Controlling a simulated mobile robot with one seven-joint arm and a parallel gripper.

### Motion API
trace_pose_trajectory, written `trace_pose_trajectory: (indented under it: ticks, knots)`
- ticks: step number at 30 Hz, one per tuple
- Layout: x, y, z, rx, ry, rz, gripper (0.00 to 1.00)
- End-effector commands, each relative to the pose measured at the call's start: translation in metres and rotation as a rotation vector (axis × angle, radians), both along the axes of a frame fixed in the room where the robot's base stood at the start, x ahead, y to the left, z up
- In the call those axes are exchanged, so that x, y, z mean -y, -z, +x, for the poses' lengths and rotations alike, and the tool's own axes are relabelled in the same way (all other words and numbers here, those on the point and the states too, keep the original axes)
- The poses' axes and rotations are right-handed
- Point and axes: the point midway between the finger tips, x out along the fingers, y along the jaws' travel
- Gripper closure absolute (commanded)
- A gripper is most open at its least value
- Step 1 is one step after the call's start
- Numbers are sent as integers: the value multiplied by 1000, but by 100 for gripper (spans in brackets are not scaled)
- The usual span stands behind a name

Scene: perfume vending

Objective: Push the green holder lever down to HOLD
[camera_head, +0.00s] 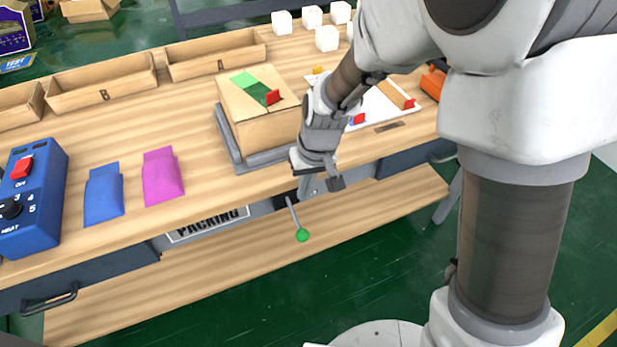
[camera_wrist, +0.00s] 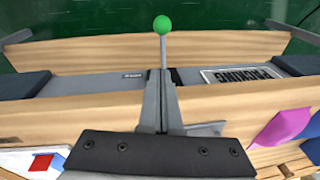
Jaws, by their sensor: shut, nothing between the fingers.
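The green holder lever is a thin grey rod with a green ball knob (camera_head: 302,235), at the front edge of the workbench. It sticks out in front of the bench below the cardboard box. In the wrist view the green knob (camera_wrist: 163,24) stands at the top middle, and the rod's lower part is hidden behind my fingers. My gripper (camera_head: 318,185) is above and slightly right of the lever in the head view. Its fingers (camera_wrist: 161,75) are shut and empty, lined up with the rod in the wrist view. I cannot tell whether they touch it. No HOLD marking is readable.
A cardboard box (camera_head: 258,120) with green tape sits on a grey stand (camera_head: 226,135) behind the lever. Blue (camera_head: 103,195) and magenta (camera_head: 162,177) pouches lie to the left. A PACKING sign (camera_head: 208,226) is on the bench front. A lower wooden shelf (camera_head: 200,278) runs beneath.

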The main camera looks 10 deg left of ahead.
Motion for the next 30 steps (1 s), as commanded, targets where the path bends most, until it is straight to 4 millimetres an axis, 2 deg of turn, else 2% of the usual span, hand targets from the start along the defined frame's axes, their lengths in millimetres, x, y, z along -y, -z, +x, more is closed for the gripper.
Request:
trace_pose_trajectory:
  ticks: [1,6,8,12,18,30]
  knots:
    - [-2,17,0,-4,-2,-2,100]
    - [-8,53,2,-4,-1,-2,100]
    - [-10,63,3,-2,-1,-2,100]
    - [-5,77,-12,-2,0,-1,100]
    - [-2,87,-20,-1,-1,0,100]
    - [-2,89,-21,0,0,-1,100]
